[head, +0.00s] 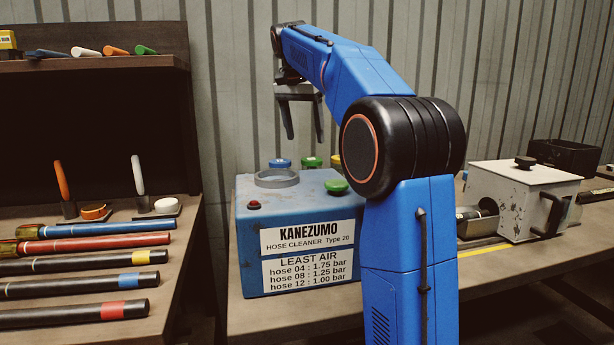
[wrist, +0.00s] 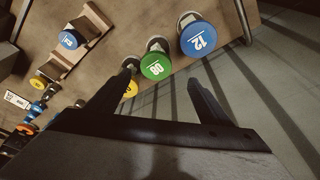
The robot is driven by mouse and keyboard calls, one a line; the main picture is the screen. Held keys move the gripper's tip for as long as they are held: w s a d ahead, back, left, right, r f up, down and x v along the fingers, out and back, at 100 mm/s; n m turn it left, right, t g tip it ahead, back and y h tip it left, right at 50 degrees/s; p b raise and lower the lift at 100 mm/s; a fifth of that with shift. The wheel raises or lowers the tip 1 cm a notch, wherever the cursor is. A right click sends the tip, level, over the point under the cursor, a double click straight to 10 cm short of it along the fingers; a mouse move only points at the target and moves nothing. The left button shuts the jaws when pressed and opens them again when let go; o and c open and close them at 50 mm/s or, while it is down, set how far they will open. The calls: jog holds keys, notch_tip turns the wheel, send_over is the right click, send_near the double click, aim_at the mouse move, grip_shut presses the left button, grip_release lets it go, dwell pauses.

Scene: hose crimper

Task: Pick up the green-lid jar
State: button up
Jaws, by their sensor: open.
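The green-lid jar (wrist: 155,66), marked 08, stands between a blue-lid jar (wrist: 198,38), marked 12, and a yellow-lid jar (wrist: 131,88) in the wrist view. In the head view its green lid (head: 312,161) shows behind the blue hose cleaner, which hides its lower body. My gripper (head: 305,138) is open and empty, fingers pointing down, above the jars in the head view. In the wrist view the green lid appears between the fingertips of my gripper (wrist: 160,78), and the left finger partly covers the yellow lid. I see no contact with the jar.
The blue hose cleaner (head: 260,225), with a grey ring (head: 276,178), a green button (head: 336,186) and a red button (head: 254,205), stands in front of the jars. A corrugated wall (head: 232,80) rises behind. A white machine (head: 520,198) stands at right; hoses lie on the left bench.

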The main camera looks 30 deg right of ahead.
aim_at(309, 159)
jog(key=x, duration=1.1)
jog(key=shift+s+x, duration=0.15)
jog(key=shift+x, duration=1.15)
jog(key=shift+s+x, duration=0.15)
jog(key=shift+x, duration=1.15)
jog(key=shift+s+d, duration=0.1)
jog(key=c, duration=1.2)
